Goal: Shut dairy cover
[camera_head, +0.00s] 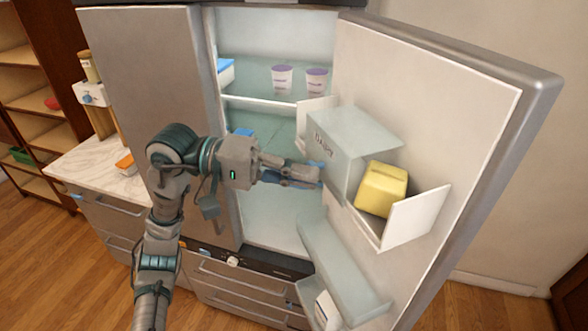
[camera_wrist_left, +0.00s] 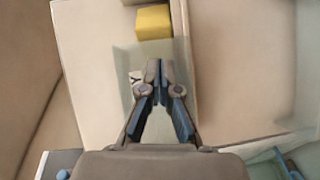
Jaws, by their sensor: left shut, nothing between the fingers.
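The dairy cover (camera_head: 352,133) is a translucent box-like flap marked DAIRY, on the inside of the open right fridge door. It stands partly raised over the white dairy bin (camera_head: 415,217), whose right part is uncovered. A yellow butter block (camera_head: 383,189) sits in the bin; it also shows at the top of the left wrist view (camera_wrist_left: 153,22). My left gripper (camera_head: 320,174) is shut and empty, its fingertips close to the lower front of the cover. My right gripper is not in view.
The left fridge door (camera_head: 150,70) is beside my left arm. Two cups (camera_head: 282,79) and (camera_head: 316,81) stand on the fridge shelf. A translucent door bin (camera_head: 340,270) is below the dairy bin. A marble counter (camera_head: 95,170) is at left.

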